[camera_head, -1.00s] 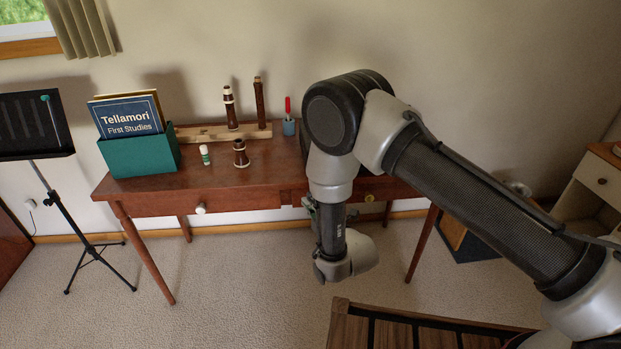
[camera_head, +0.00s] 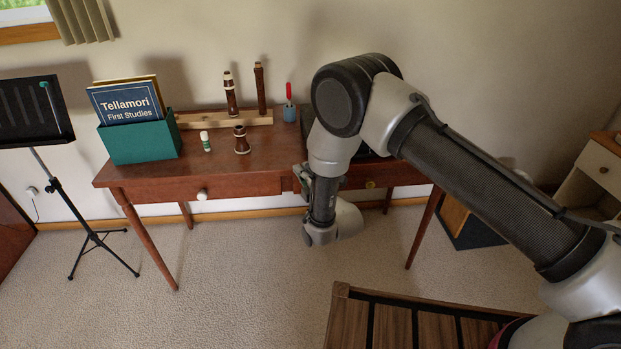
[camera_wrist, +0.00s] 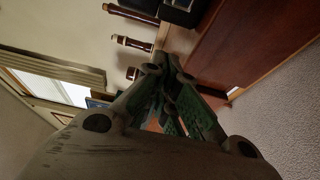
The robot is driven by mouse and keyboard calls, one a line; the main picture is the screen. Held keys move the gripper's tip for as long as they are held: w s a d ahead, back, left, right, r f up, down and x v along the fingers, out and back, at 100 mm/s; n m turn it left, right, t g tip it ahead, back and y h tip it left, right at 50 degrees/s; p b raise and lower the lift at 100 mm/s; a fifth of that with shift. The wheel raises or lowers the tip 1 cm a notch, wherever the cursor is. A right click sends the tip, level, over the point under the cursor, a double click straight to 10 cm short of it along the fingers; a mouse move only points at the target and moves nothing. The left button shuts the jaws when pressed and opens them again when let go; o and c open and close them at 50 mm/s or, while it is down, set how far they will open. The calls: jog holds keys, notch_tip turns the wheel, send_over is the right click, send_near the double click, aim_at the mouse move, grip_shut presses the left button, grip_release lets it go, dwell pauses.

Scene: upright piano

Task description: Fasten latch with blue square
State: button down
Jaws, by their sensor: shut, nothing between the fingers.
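No latch and no blue square can be made out in either view. A dark case (camera_head: 306,122) on the right part of the desk is mostly hidden behind my arm in the head view. Part of it shows as a black shape at the top of the wrist view (camera_wrist: 182,12). My gripper (camera_head: 300,177) is in front of the desk's front edge, just left of my wrist and largely hidden by it. In the wrist view its green-padded fingers (camera_wrist: 168,68) are together and hold nothing.
The reddish desk (camera_head: 250,187) carries a green box with books (camera_head: 140,143), a glue stick (camera_head: 206,141), dark woodwind pieces (camera_head: 241,140) and a blue cup with a red-handled tool (camera_head: 289,113). A music stand (camera_head: 70,200) stands left. A slatted bench (camera_head: 395,325) stands in front.

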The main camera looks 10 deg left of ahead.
jog(key=shift+w+d, duration=0.25)
jog(key=shift+w, duration=0.4)
jog(key=shift+w+d, duration=0.3)
jog(key=shift+w, duration=0.4)
jog(key=shift+w+d, duration=0.25)
jog(key=shift+w, duration=0.4)
jog(key=shift+w+d, duration=0.2)
jog(key=shift+d, duration=0.35)
jog(key=shift+w+d, duration=0.15)
jog(key=shift+d, duration=0.35)
